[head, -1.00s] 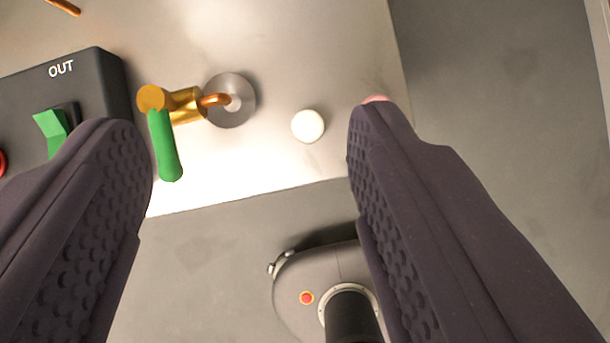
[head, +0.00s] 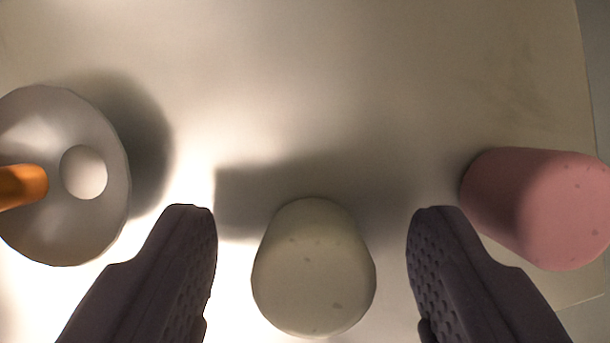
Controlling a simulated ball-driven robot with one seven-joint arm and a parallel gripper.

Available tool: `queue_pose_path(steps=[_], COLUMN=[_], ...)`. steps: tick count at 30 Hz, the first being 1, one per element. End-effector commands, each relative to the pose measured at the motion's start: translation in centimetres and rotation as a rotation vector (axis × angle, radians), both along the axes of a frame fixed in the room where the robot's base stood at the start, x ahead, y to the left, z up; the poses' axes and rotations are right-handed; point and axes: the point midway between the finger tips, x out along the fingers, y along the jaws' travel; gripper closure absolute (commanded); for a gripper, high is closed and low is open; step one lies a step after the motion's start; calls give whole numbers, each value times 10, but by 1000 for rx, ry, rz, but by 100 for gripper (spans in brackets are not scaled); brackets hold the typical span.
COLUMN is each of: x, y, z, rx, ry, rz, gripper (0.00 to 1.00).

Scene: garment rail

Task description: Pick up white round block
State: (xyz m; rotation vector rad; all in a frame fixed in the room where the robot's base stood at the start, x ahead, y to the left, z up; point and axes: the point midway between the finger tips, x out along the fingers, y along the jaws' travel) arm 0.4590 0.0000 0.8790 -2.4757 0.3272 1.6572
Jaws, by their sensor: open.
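The white round block (head: 313,275) stands on the pale metal surface (head: 330,80) at the lower middle of the head view. It looks like a short, slightly speckled cylinder. My gripper (head: 312,225) is open, with one dark finger to the left of the block and the other to its right. A gap shows between the block and each finger, so neither finger appears to touch it.
A pink round block (head: 545,208) stands just right of my right finger. At the left is a grey metal disc (head: 65,225) with an orange pipe (head: 20,186) at its middle. The surface beyond the white block is clear; its edge shows at far right.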

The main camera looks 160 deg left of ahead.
Motion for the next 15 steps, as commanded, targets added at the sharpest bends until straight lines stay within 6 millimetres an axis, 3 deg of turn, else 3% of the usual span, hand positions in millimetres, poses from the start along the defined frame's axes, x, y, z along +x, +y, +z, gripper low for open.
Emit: queue_pose_path(steps=[6,13,15], x=[1,1,1], y=[0,0,0], z=[0,0,0], rx=[1,1,1], ry=[-1,-1,-1], rz=[0,0,0], gripper=[39,92,96])
